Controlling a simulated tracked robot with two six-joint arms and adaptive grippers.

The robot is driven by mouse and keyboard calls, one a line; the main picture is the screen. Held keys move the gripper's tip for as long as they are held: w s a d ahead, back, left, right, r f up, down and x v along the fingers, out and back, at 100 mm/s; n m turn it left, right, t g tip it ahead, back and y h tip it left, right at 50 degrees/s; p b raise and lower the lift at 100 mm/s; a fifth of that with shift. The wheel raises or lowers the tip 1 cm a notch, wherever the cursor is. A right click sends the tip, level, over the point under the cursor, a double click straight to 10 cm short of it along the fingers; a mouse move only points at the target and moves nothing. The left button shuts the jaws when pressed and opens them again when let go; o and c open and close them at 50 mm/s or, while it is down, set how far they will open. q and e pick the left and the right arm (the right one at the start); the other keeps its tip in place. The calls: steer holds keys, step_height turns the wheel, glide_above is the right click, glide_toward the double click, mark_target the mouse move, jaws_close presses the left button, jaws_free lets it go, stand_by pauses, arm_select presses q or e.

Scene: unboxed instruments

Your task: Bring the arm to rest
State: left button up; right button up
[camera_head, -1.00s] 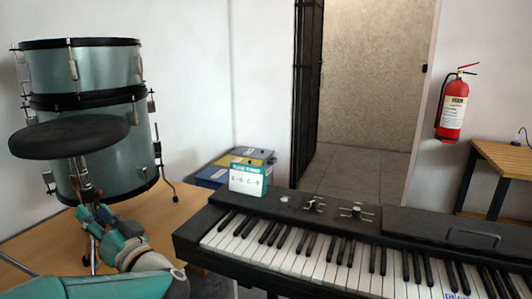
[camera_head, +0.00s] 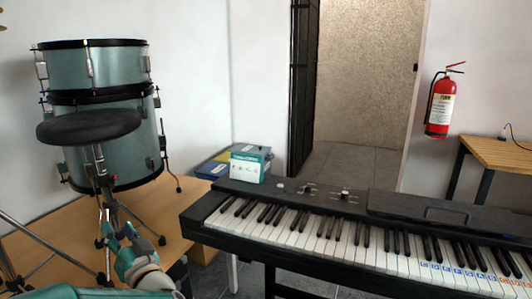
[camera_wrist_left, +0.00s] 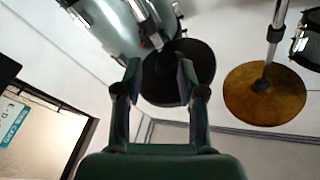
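My left arm comes in at the lower left of the head view, teal and grey. My left gripper (camera_head: 120,236) is in front of the stand under the round black seat (camera_head: 88,126); its fingertips are small and hard to make out there. In the left wrist view the two dark fingers of the left gripper (camera_wrist_left: 160,72) stand apart with nothing held between them. The black disc of the seat (camera_wrist_left: 190,75) shows beyond them; whether they touch it cannot be told. My right gripper is not in view.
A teal drum stack (camera_head: 100,72) stands on a wooden surface (camera_head: 180,215) at the left. A black keyboard (camera_head: 340,225) fills the lower right. Boxes (camera_head: 248,163) stand behind it. A fire extinguisher (camera_head: 440,103) hangs by the doorway. A brass cymbal (camera_wrist_left: 264,93) shows in the left wrist view.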

arm_select(q)
steer(key=s+d+f+m+g+h, duration=0.1)
steer(key=d+f+h, duration=0.3)
steer(key=f, duration=0.6)
steer(key=s+d+f+m+g+h, duration=0.1)
steer(key=d+f+h, duration=0.25)
steer(key=f, duration=0.65)
steer(key=s+d+f+m+g+h, duration=0.1)
steer(key=d+f+h, duration=0.3)
steer(key=f, duration=0.7)
steer(key=s+d+f+g+h, duration=0.2)
steer(key=s+f+g, duration=0.1)
steer(key=s+f, duration=0.3)
steer(key=s+d+f+g+h, duration=0.2)
steer(key=s+d+f+h, duration=0.1)
steer(key=s+f, duration=0.25)
steer(key=s+d+f+n+g+h, duration=0.1)
steer(key=s+d+f+g, duration=0.15)
steer(key=s, duration=0.45)
steer(key=s+d+f+n+g+h, duration=0.1)
steer(key=s+f+g, duration=0.15)
steer(key=s, duration=0.45)
step_height(320, 180, up, 22)
steer(key=s+p, duration=0.1)
steer(key=p, duration=2)
steer(key=shift+s+g, duration=0.2)
steer(key=shift+g, duration=0.2)
steer(key=shift+o, duration=0.3)
